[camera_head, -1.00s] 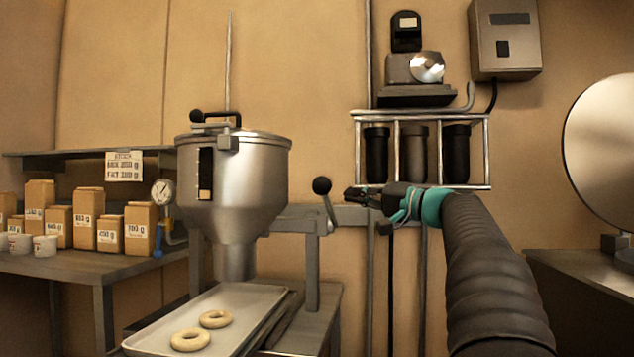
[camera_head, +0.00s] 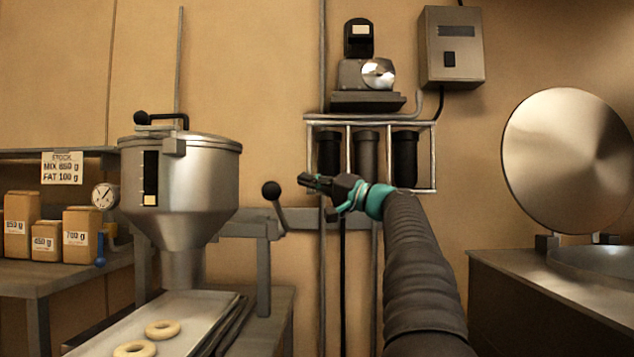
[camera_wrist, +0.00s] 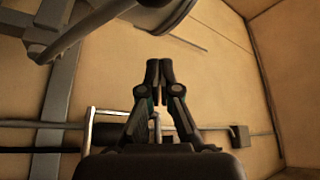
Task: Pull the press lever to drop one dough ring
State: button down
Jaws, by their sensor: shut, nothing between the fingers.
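The press is a steel hopper (camera_head: 195,175) with a funnel spout above a tray. Its lever (camera_head: 275,203), with a round black knob on top, stands nearly upright at the right end of the press frame. My gripper (camera_head: 302,181) is shut and empty, a little right of and slightly above the knob in the head view, apart from it. In the wrist view the fingers of my gripper (camera_wrist: 159,64) are together with nothing between them. Two dough rings (camera_head: 162,329) lie on the tray (camera_head: 190,308) under the spout.
A rack with several dark canisters (camera_head: 367,155) hangs on the wall behind my gripper. A grey box (camera_head: 451,48) is above it. A round steel lid (camera_head: 565,160) stands over a counter at the right. Labelled packages (camera_head: 82,234) stand on the left table.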

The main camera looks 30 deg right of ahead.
jog(key=shift+w+a+f, duration=0.1)
jog(key=shift+w+a, duration=0.25)
jog(key=shift+a, duration=0.5)
jog(key=shift+w+a+f, duration=0.15)
jog(key=shift+w+a, duration=0.15)
jog(key=shift+a, duration=0.55)
jog(key=shift+w+a+f, duration=0.1)
jog(key=shift+w+a, duration=0.25)
jog(key=shift+a, duration=0.5)
jog(key=shift+f+b, duration=0.15)
jog(key=shift+b, duration=0.15)
